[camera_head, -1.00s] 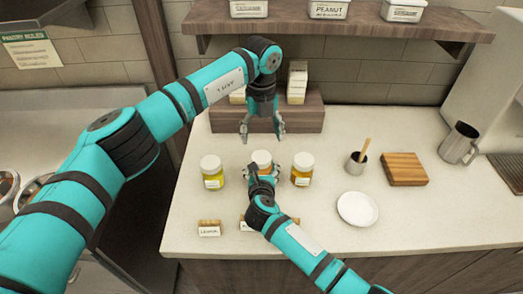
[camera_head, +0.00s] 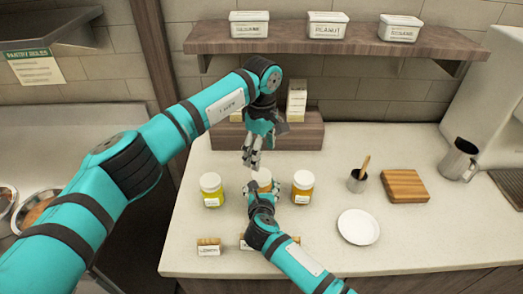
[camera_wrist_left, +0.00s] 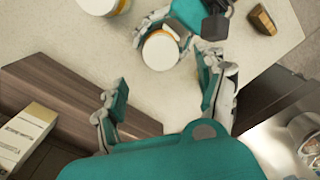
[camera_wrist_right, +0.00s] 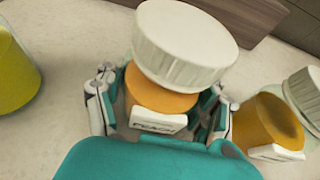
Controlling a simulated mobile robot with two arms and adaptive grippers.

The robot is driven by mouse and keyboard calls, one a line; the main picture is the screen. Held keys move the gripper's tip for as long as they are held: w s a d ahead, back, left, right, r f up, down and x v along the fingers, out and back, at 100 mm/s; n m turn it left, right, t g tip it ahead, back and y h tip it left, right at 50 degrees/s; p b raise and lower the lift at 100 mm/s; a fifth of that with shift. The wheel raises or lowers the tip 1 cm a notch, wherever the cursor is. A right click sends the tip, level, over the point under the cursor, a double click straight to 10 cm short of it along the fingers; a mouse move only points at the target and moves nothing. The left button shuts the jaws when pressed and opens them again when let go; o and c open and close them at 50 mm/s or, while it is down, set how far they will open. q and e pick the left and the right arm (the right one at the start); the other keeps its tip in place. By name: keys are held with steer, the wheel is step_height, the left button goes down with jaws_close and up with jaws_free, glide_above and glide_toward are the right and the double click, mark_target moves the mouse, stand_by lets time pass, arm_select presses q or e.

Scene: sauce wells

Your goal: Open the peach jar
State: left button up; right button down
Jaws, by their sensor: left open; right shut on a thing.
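The peach jar (camera_wrist_right: 160,101) has orange contents, a white ribbed lid (camera_wrist_right: 186,45) and a label reading PEACH in the right wrist view. It stands upright on the counter, the middle one of three jars. My right gripper (camera_head: 261,195) is shut around its body below the lid, and the lid is on. My left gripper (camera_head: 250,164) is open and empty, above and behind the jar. In the left wrist view the lid (camera_wrist_left: 160,51) shows beyond the open left fingers (camera_wrist_left: 165,97). My right gripper hides the jar's lower body in the head view.
A yellow jar (camera_head: 212,190) stands left of the peach jar and an orange one (camera_head: 302,187) right of it. A wooden riser (camera_head: 300,133) is behind. A white plate (camera_head: 358,227), cutting board (camera_head: 405,186) and cup (camera_head: 357,181) stand right. The lemon tag (camera_head: 208,246) is in front.

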mark_target(261, 174)
arm_select(q)
steer(key=m, duration=0.4)
steer(key=shift+m, duration=0.4)
arm_select(e)
steer(key=shift+r, duration=0.1)
arm_select(q)
steer(key=m, duration=0.6)
steer(key=shift+f, duration=4)
